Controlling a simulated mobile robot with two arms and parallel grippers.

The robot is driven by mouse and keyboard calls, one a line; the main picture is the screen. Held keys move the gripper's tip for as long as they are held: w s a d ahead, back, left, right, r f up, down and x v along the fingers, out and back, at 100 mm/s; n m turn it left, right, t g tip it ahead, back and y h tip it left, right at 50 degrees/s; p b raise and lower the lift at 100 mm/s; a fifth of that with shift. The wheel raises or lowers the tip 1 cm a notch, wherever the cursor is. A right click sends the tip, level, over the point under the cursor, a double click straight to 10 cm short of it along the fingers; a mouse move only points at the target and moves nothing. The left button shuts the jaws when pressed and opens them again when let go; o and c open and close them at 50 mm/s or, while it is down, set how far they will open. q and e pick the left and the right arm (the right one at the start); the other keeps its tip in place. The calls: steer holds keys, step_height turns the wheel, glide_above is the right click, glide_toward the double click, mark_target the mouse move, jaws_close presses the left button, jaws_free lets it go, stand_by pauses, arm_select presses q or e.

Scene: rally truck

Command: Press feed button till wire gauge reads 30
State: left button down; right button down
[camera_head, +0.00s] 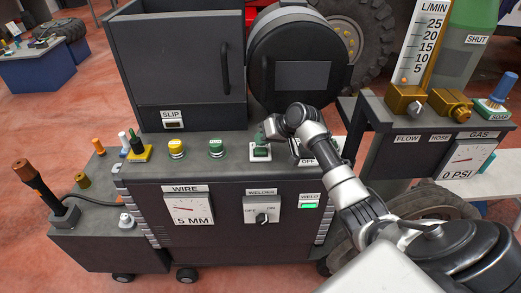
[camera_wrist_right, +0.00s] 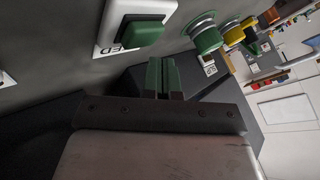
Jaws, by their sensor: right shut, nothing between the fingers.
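The feed button is a green square button on a white base (camera_head: 260,154), on the welder's top panel. It also shows in the right wrist view (camera_wrist_right: 141,34) beside a label whose visible letters read "ED". My right gripper (camera_head: 261,137) is shut and empty, just above the button in the head view. In the right wrist view its green fingertips (camera_wrist_right: 163,61) are close to the button but appear apart from it. The wire gauge (camera_head: 188,209) on the front face reads 5 MM. My left gripper is not in view.
Round yellow (camera_head: 177,148) and green (camera_head: 216,148) buttons stand left of the feed button. The welder switch (camera_head: 263,213) and a lit green weld light (camera_head: 309,206) are on the front. A dark box (camera_head: 180,65) and drum (camera_head: 300,65) rise behind the panel.

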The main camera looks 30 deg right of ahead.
steer(key=shift+f, duration=0.1)
stand_by(0.4)
steer(key=shift+f, duration=0.3)
steer(key=shift+f, duration=0.5)
stand_by(1.5)
stand_by(4.2)
steer(key=shift+r+p, duration=0.7)
steer(key=shift+r, duration=0.2)
steer(key=shift+r, duration=0.1)
